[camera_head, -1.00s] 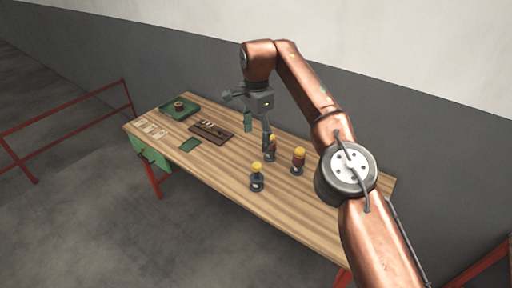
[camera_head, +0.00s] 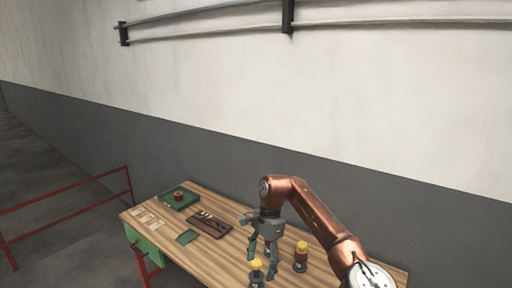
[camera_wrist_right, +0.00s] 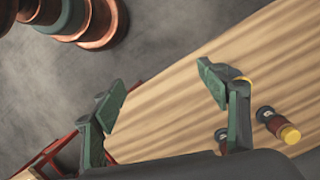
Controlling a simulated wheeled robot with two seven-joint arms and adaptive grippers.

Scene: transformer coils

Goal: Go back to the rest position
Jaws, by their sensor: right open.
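My right gripper (camera_head: 263,256) is open and empty over the wooden table, fingers pointing down. In the right wrist view its two green fingers (camera_wrist_right: 164,92) stand wide apart with nothing between them. A coil with a yellow top and dark red body (camera_head: 301,258) stands upright just right of the gripper. Another yellow-topped coil (camera_head: 256,274) stands in front of it, cut by the lower picture edge. Two coils show beyond the right finger in the right wrist view, one with a yellow end (camera_wrist_right: 279,126), the other partly hidden. My left gripper is not in view.
The table (camera_head: 213,256) holds a green tray (camera_head: 165,202) with a small round item, a dark brown rack (camera_head: 201,229), a green pad (camera_head: 187,237) and pale cards at the left end. A wall (camera_head: 330,150) stands behind. A red railing (camera_head: 70,206) is at left.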

